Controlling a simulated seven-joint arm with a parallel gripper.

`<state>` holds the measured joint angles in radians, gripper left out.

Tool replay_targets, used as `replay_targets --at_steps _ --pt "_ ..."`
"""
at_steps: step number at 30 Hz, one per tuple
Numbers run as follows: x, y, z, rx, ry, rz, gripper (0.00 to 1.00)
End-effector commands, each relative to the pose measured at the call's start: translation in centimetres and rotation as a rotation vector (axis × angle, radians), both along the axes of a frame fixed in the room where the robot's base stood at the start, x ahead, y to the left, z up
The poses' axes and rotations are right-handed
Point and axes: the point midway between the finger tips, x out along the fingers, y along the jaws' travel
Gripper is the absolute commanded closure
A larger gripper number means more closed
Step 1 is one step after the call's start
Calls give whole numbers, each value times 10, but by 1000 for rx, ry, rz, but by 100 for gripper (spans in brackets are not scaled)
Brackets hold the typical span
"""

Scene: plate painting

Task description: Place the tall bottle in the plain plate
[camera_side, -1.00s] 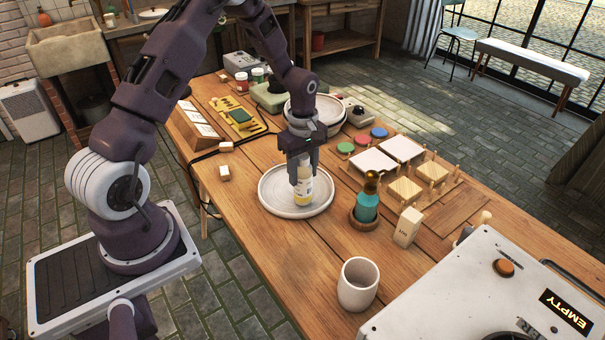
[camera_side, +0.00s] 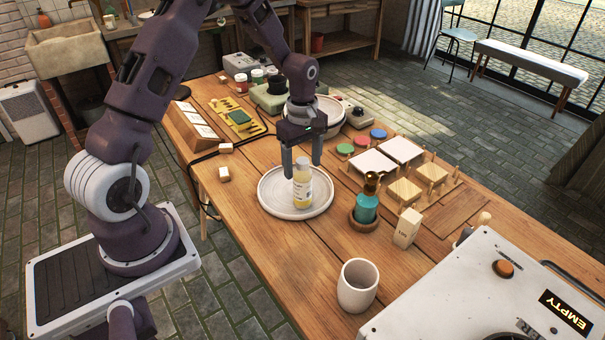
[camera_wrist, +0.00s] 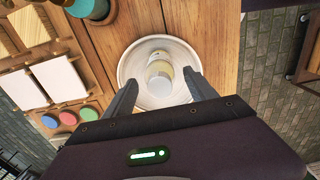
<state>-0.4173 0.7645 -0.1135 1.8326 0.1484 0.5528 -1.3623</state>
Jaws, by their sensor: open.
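The tall bottle (camera_side: 302,184), with yellow contents, a pale label and a white cap, stands upright on the plain plate (camera_side: 275,203). The plate is pale, round and lies on the table. In the wrist view the bottle (camera_wrist: 159,74) is inside the rim of the plate (camera_wrist: 127,66). My gripper (camera_side: 302,162) is open and empty, with its fingers at either side of the bottle's top and apart from it. In the wrist view its fingertips (camera_wrist: 160,76) show a gap on both sides of the bottle.
A teal bottle (camera_side: 366,205) stands in a wooden coaster right of the plate. A wooden block (camera_side: 407,228) and a white cup (camera_side: 357,286) are nearer the front. Another plate (camera_side: 331,107) is behind my gripper. Wooden racks (camera_side: 403,150) stand at the right.

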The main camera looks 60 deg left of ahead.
Motion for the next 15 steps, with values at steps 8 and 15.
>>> replay_targets --at_steps 8,15 --pt "1 0 67 2 -4 -1 34" --pt "-12 -18 119 27 -47 -148 34"
